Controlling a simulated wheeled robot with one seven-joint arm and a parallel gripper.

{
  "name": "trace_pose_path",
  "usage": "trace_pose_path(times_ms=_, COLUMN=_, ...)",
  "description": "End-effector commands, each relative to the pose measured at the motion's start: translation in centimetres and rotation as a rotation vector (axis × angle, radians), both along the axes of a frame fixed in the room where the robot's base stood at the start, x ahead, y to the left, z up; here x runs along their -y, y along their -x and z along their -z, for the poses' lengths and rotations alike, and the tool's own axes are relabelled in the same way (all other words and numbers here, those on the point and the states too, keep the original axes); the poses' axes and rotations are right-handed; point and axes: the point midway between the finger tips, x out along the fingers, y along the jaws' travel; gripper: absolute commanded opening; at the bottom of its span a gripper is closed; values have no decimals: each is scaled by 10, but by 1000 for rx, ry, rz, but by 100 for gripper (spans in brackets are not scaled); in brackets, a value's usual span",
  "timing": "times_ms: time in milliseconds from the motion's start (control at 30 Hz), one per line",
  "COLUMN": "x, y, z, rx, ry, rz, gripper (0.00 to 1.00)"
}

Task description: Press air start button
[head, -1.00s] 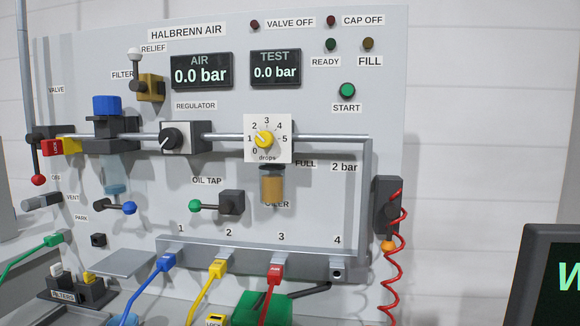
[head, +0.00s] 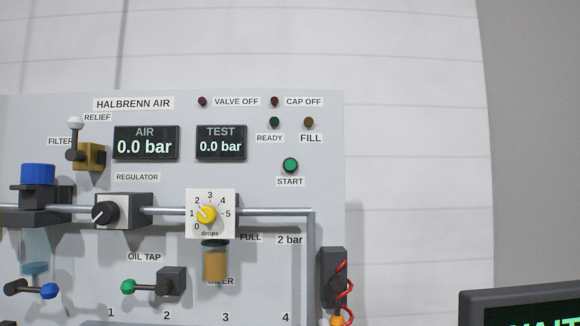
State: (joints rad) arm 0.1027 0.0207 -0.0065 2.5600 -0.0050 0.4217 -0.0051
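The green round START button (head: 290,165) sits on the upper right of the grey HALBRENN AIR panel (head: 325,130), just above its START label (head: 290,181). The AIR display (head: 146,143) and the TEST display (head: 221,142) both read 0.0 bar. Small lamps for VALVE OFF (head: 202,101), CAP OFF (head: 274,101), READY (head: 274,122) and FILL (head: 309,122) look dark. My gripper is not in view.
The regulator knob (head: 105,213) and the yellow drops dial (head: 207,214) stick out below the displays. A red coiled hose (head: 346,290) hangs at the panel's right edge. A dark screen (head: 520,305) stands at the lower right. The space before the button is clear.

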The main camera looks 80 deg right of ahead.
Motion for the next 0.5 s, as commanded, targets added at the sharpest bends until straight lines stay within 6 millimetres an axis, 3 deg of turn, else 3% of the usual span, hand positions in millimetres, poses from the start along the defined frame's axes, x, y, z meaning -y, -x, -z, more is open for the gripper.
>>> trace_pose_path(times_ms=67, x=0, y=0, z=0, rx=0, ry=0, rz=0, gripper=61)
trace_pose_path(times_ms=500, x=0, y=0, z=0, rx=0, ry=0, rz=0, gripper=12)
